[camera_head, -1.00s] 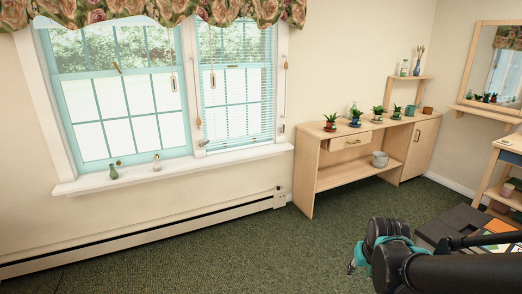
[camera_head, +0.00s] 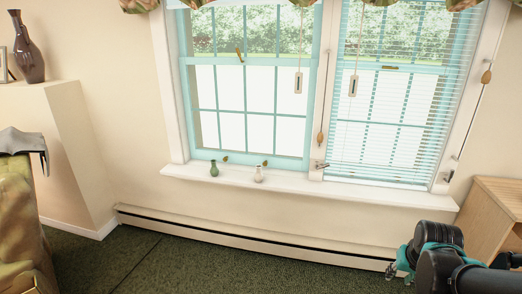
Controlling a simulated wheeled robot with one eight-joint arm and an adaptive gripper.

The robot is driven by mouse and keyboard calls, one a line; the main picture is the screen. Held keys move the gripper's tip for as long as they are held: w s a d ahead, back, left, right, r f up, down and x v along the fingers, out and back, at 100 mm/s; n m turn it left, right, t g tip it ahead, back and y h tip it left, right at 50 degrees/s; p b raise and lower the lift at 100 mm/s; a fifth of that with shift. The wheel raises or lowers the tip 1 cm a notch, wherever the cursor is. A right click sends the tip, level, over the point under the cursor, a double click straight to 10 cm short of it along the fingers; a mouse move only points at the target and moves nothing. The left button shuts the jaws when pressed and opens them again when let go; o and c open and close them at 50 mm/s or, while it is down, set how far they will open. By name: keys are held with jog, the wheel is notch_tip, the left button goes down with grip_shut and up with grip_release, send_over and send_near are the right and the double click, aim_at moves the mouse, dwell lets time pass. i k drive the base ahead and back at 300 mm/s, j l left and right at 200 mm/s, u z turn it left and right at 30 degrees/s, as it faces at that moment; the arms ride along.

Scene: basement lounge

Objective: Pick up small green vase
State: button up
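The small green vase (camera_head: 214,168) stands upright on the white window sill (camera_head: 330,188), near its left end. A small whitish vase (camera_head: 259,174) stands a little to its right. My gripper (camera_head: 392,272) shows at the lower right, at the end of my dark arm with teal parts. It is well apart from the sill and the green vase. Its fingers are small and partly hidden, so I cannot tell whether they are open or shut.
A baseboard heater (camera_head: 250,241) runs along the wall under the window. A wooden cabinet (camera_head: 492,215) stands at the right. A sofa (camera_head: 22,225) and a ledge with a dark brown vase (camera_head: 29,55) are at the left. The green carpet (camera_head: 190,268) is clear in the middle.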

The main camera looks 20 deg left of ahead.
aim_at(214, 171)
jog(key=i+j+u, duration=0.25)
jog(key=i+j, duration=0.15)
jog(key=i+j+u, duration=0.25)
jog(key=i, duration=0.4)
jog(key=i+j, duration=0.1)
jog(key=j, duration=0.25)
jog(key=i+j, duration=0.15)
jog(key=j, duration=0.2)
jog(key=i+j+z, duration=0.1)
jog(key=j, duration=0.25)
jog(key=i+j, duration=0.1)
jog(key=j, duration=0.25)
jog(key=i+j+z, duration=0.1)
jog(key=j, duration=0.25)
